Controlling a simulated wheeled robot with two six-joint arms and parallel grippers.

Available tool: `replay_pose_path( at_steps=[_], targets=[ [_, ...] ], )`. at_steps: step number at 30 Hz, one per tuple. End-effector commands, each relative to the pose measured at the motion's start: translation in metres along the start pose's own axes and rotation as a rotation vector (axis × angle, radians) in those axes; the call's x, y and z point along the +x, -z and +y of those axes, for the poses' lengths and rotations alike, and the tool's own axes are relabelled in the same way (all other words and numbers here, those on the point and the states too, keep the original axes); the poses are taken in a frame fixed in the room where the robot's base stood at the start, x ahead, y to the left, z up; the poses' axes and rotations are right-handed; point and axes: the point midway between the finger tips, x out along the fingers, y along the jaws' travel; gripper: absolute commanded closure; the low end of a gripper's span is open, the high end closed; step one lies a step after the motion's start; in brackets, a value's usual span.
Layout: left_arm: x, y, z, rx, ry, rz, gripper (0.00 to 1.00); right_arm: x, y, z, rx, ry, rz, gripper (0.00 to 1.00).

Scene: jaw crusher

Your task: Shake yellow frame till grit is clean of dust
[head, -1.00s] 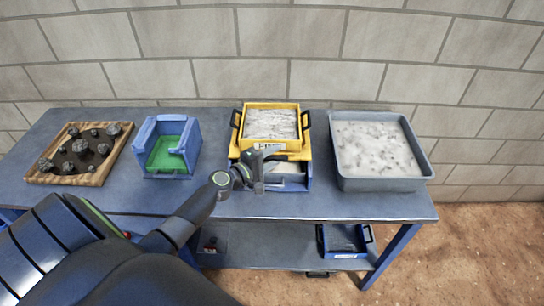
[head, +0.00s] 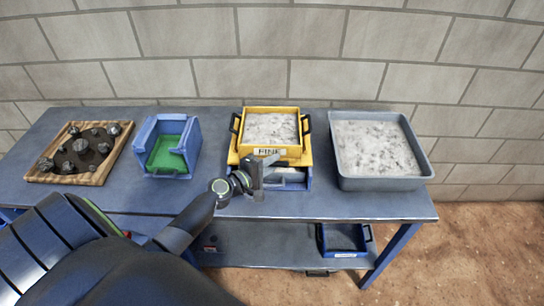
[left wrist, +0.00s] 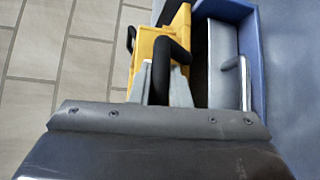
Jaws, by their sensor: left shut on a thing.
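The yellow frame (head: 292,154), labelled FINE, holds pale grey grit (head: 270,128) and has black side handles. It sits over a blue stand (head: 309,180). My left gripper (head: 262,168) is at the frame's front. In the left wrist view its fingers (left wrist: 160,85) are shut around a black handle (left wrist: 172,52) on the yellow frame (left wrist: 148,45). A grey drawer (left wrist: 224,75) with a bar handle shows beside it, inside the blue stand. How much dust is on the grit cannot be told. My right gripper is not in view.
A grey tub (head: 384,184) of pale, speckled material stands close on the right. A blue bin with a green floor (head: 165,153) and a wooden tray of dark rocks (head: 40,178) are on the left. A blue crate (head: 343,240) sits on the lower shelf.

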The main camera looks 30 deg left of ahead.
Motion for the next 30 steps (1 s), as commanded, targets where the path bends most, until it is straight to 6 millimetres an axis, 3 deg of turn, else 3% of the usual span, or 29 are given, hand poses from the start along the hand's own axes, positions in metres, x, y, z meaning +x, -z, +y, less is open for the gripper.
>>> replay_pose_path(
  at_steps=[5, 15, 16, 20, 30],
  targets=[
    [-0.018, -0.017, -0.007, -0.004, 0.004, 0.001, 1.00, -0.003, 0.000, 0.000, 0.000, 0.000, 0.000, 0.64],
    [-0.020, -0.019, -0.007, -0.002, 0.003, 0.001, 1.00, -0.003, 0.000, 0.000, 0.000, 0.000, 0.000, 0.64],
    [-0.020, -0.019, -0.007, -0.002, 0.003, 0.001, 0.80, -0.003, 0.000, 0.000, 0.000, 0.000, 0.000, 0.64],
    [-0.020, -0.019, -0.007, -0.002, 0.003, 0.001, 0.63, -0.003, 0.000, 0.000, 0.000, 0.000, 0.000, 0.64],
    [-0.022, -0.018, -0.007, -0.001, 0.003, 0.001, 0.62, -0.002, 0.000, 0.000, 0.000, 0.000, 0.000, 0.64]
  ],
)
